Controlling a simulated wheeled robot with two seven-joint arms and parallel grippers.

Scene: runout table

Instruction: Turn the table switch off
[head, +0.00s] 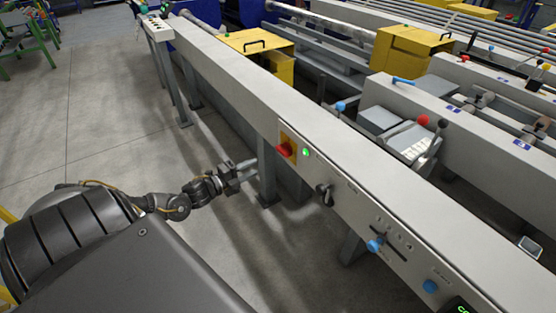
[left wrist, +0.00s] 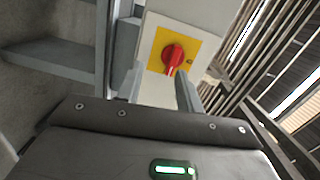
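The table switch is a red rotary knob (head: 284,149) on a yellow plate (head: 290,138), set in the front face of the long grey table (head: 235,75). A green lamp (head: 306,152) glows just right of it. In the left wrist view the red knob (left wrist: 173,55) shows ahead, its grip pointing toward the bottom of the picture. My left gripper (head: 252,169) is left of the switch and a little below it, apart from it. Its two fingers (left wrist: 158,92) are spread with nothing between them. My right gripper is not in view.
A black lever (head: 325,194), blue knobs (head: 375,245) and a green display (head: 462,306) sit farther right along the table face. A table leg (head: 267,178) stands behind my left gripper. The floor (head: 110,110) left of the table is clear.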

